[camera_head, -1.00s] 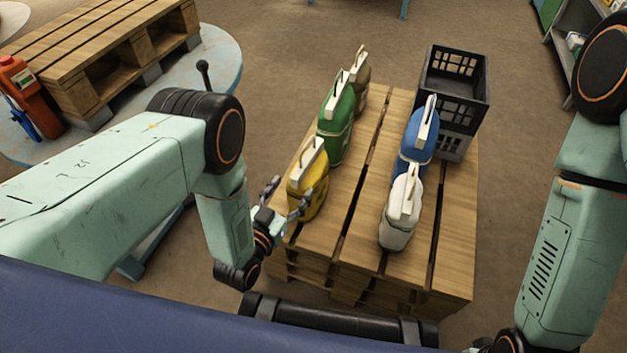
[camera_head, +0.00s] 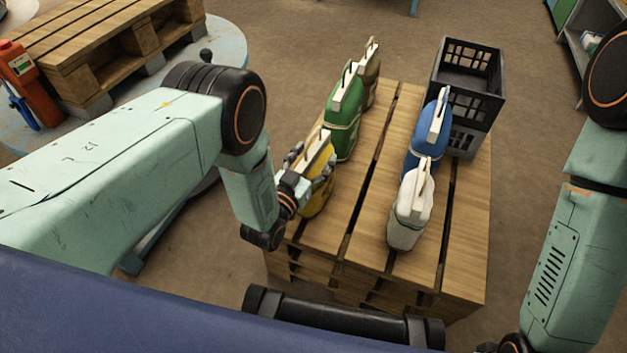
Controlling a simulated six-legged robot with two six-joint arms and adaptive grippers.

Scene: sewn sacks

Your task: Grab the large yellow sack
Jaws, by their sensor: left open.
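The yellow sack (camera_head: 318,196) stands upright at the near left of the wooden pallet stack, with a pale sewn top strip and a loop handle. My left gripper (camera_head: 314,168) is open, with its fingers on either side of the yellow sack's upper part. The gripper hides part of the sack's near side, and I cannot tell whether the fingers touch it. My right arm shows at the right edge, but its gripper is out of view.
On the pallet stack (camera_head: 347,229) stand a green sack (camera_head: 342,132), a brown sack (camera_head: 370,90), a blue sack (camera_head: 424,145) and a white sack (camera_head: 407,225). A black crate (camera_head: 490,95) sits at the far right corner. Another pallet (camera_head: 95,35) and an orange bottle (camera_head: 30,90) are at left.

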